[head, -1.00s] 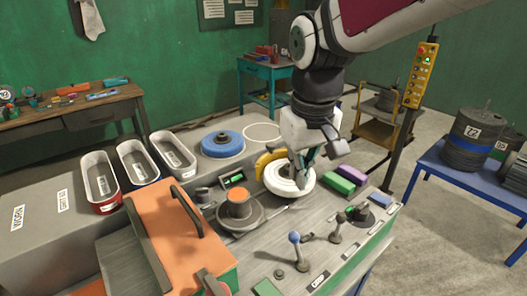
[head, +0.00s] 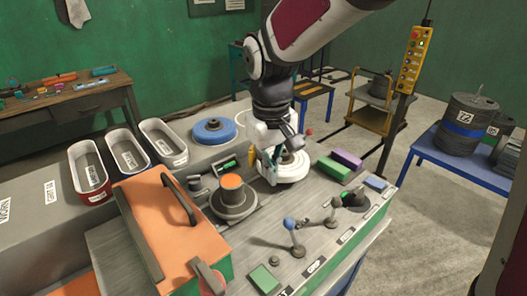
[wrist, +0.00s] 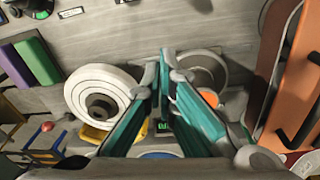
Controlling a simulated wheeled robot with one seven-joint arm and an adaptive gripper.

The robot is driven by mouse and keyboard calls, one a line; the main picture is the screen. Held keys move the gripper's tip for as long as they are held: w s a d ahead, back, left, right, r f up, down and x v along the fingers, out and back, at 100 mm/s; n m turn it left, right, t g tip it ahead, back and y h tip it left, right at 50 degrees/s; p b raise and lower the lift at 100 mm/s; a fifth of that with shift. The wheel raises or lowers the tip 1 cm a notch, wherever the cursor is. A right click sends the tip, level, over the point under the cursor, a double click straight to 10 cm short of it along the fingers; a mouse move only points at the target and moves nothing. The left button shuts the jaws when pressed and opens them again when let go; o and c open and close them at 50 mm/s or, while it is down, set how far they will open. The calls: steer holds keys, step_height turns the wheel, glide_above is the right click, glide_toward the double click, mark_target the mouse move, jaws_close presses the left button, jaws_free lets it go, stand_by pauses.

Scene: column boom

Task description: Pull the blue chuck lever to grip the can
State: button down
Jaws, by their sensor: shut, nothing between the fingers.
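The blue-knobbed lever (head: 289,223) stands upright on the front of the grey bench, beside a label that seems to read GRIP. The can (head: 232,182), grey with an orange top, stands on a round grey chuck (head: 232,212) left of the lever. My gripper (head: 268,176) is shut and empty, behind the lever, at the left side of a white wheel (head: 292,170). In the wrist view, my teal fingers (wrist: 167,54) point between the white wheel (wrist: 84,84) and the partly hidden can (wrist: 208,97). I do not see the blue lever there.
An orange cover with a handle (head: 160,225) rises at the left front. A blue disc (head: 214,131) and several trays (head: 163,144) are behind.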

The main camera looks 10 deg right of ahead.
mark_target(293, 236)
step_height(293, 236, down, 8)
steer(key=shift+w+d+f, duration=0.15)
steer(key=shift+s+d+p, duration=0.2)
steer(key=shift+s+p, duration=0.15)
steer(key=shift+p, duration=0.05)
steer(key=shift+s+d+r+p, duration=0.2)
steer(key=shift+s+d+p, duration=0.1)
steer(key=shift+s, duration=0.4)
steer(key=shift+s+d+r+p, duration=0.15)
steer(key=shift+s+d+r, duration=0.1)
steer(key=shift+s, duration=0.4)
steer(key=shift+f, duration=0.1)
